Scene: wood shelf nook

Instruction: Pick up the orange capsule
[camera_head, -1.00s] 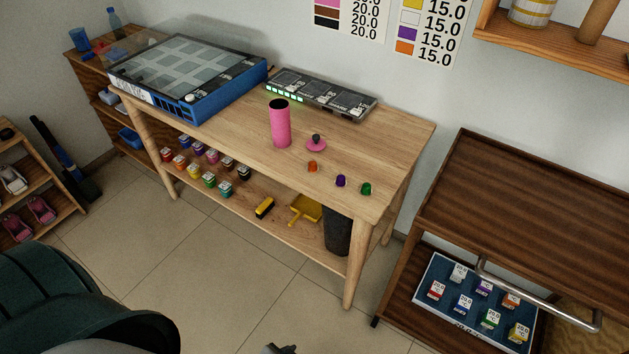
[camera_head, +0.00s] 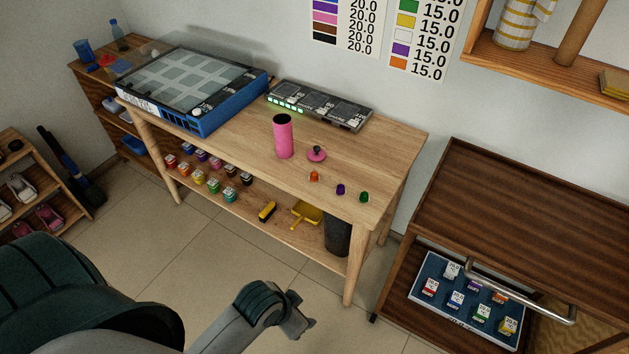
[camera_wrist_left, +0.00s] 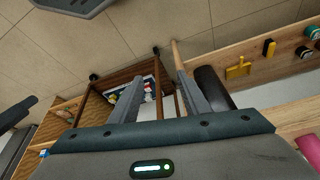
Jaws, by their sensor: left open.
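The orange capsule (camera_head: 314,176) is a small piece standing on the wooden table's top (camera_head: 360,150), near the front right. A purple capsule (camera_head: 340,189) and a green capsule (camera_head: 364,197) stand to its right in a row. My left gripper (camera_head: 303,322) is low in front of the table, well apart from the orange capsule. In the left wrist view its two fingers (camera_wrist_left: 158,98) are spread with nothing held between them. I cannot make out the orange capsule in that view. My right gripper is not in view.
A pink cylinder (camera_head: 283,138) and its pink lid (camera_head: 316,153) stand behind the capsule. A blue-framed machine (camera_head: 203,120) and a dark panel (camera_head: 318,105) sit farther back. Paint jars, a yellow dustpan (camera_head: 306,213) and a black bin (camera_head: 338,233) occupy the lower shelf. A brown cabinet (camera_head: 530,200) stands right.

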